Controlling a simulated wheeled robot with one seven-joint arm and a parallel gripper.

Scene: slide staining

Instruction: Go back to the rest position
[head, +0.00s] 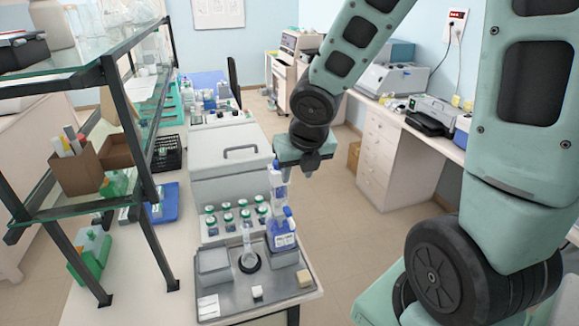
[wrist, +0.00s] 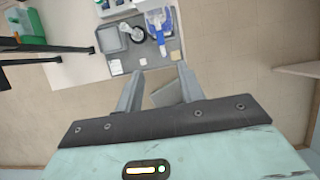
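My gripper (head: 308,172) hangs in the air near the right edge of the bench, beside a blue-labelled bottle. In the wrist view its two fingers (wrist: 158,85) stand apart. A greyish flat shape (wrist: 164,94) shows between them; I cannot tell what it is, and neither finger clearly grips it. The grey tray (head: 238,290) on the bench holds a flask (head: 249,258) on a dark round base, a blue-capped wash bottle (head: 282,232) and small blocks. The tray also shows at the top of the wrist view (wrist: 117,68).
A glass-shelved rack (head: 120,75) stands at the left. Several green-capped bottles (head: 228,227) line up behind the tray, before a white lidded box (head: 230,165). A white drawer unit (head: 378,165) stands at the right. The floor (head: 335,235) between is clear.

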